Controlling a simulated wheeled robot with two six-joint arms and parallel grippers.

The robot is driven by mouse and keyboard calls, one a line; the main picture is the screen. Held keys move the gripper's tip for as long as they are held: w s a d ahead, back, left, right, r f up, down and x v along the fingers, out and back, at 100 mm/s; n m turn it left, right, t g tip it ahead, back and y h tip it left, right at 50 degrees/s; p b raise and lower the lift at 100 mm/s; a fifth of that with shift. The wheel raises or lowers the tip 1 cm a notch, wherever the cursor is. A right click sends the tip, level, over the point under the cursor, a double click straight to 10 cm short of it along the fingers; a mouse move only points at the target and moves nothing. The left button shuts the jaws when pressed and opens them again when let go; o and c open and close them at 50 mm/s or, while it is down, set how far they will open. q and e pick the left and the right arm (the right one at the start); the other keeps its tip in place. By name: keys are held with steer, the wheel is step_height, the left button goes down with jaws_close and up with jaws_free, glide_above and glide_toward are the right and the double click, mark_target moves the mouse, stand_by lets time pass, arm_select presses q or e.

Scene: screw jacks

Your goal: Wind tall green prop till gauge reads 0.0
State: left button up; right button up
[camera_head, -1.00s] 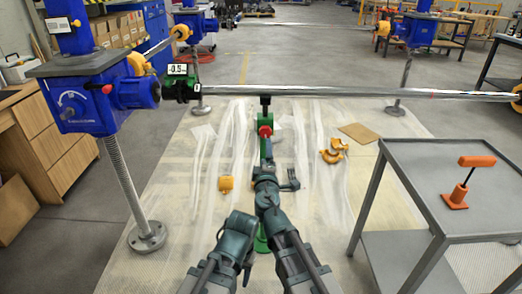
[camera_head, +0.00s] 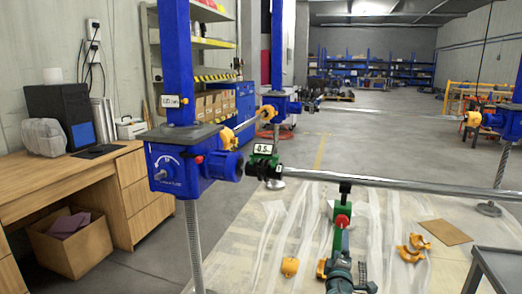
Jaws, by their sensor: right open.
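The tall green prop (camera_head: 338,240) stands upright under the long steel shaft (camera_head: 400,184), with a red collar (camera_head: 342,221) and a black head that meets the shaft's underside. The gauge (camera_head: 263,149) sits on a green bracket near the shaft's left end. Its display seems to read 0.5; I cannot make out a sign. My right gripper (camera_head: 347,268) is open at the bottom edge, in front of the prop's lower part and below the red collar. Whether its fingers surround the prop is hard to tell. My left gripper is out of view.
A blue screw jack (camera_head: 185,165) stands left of the gauge on a threaded screw. Orange coupling pieces (camera_head: 290,267) lie on the sheeted floor. A wooden desk (camera_head: 85,190) is at left and a grey cart (camera_head: 495,270) at bottom right. Floor behind the shaft is open.

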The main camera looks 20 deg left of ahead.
steer(key=n, duration=1.2)
steer(key=shift+d+r, duration=0.15)
steer(key=shift+w, duration=0.1)
